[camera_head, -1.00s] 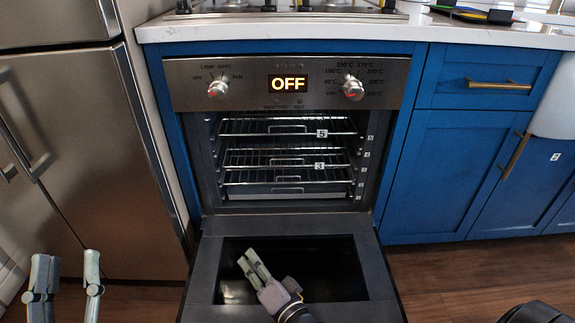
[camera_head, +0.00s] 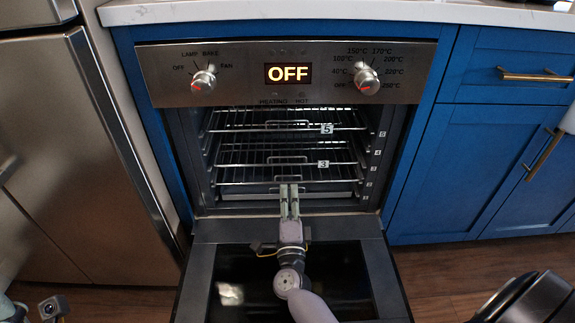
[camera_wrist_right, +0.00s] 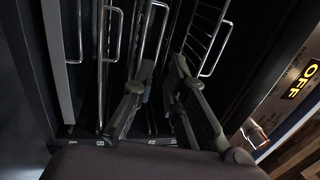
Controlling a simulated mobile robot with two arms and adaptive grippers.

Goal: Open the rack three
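Rack three (camera_head: 240,165), a wire shelf marked with a white "3" tag, sits inside the open oven with its wire handle (camera_head: 287,160) at the front. My right gripper (camera_head: 289,187) points into the oven mouth, just below that handle in the head view. In the right wrist view, its two fingers (camera_wrist_right: 162,62) stand apart with a gap, and a wire handle (camera_wrist_right: 158,25) lies just beyond the tips. I see no clear contact. Parts of my left arm show at the bottom left corner; its fingertips are not clear.
The oven door (camera_head: 200,285) hangs open below my right arm. Rack five (camera_head: 235,122) is above rack three, and a lower rack and tray (camera_head: 320,196) are beneath. Control knobs and the OFF display (camera_head: 288,73) are above. A steel fridge (camera_head: 90,150) stands left, blue cabinets (camera_head: 450,170) right.

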